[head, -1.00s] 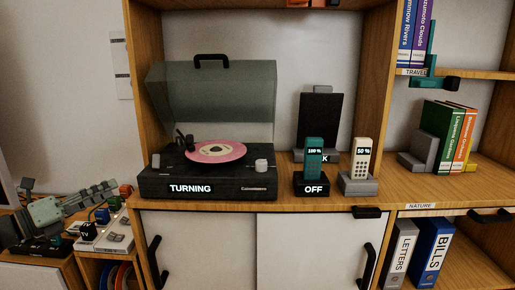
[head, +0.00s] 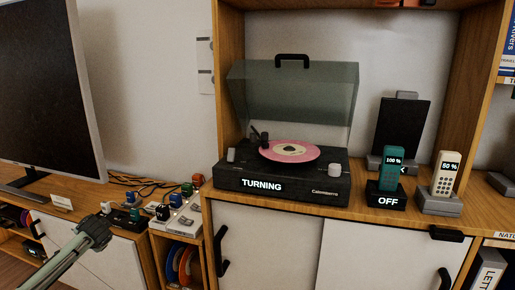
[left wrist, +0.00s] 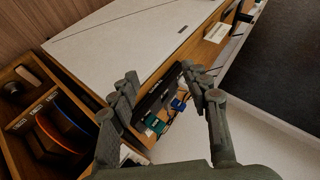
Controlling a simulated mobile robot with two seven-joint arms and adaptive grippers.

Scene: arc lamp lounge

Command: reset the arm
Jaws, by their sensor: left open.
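The record player (head: 280,190) stands on the wooden shelf with its tinted lid (head: 290,95) raised. Its front label reads TURNING. A pink record (head: 290,153) lies on the platter. The dark tone arm (head: 259,137) is at the record's left; I cannot tell whether its tip touches the record. My left gripper (head: 97,228) is well to the left of the player, in front of the low cabinet. In the left wrist view, its two fingers (left wrist: 165,86) are apart with nothing held between them. My right gripper is not in view.
A teal handset (head: 392,170) and a beige handset (head: 445,175) stand in docks right of the player; one dock reads OFF. Plugs and cables crowd the cabinet top (head: 75,205) near my left gripper. A large screen (head: 45,90) stands at the left.

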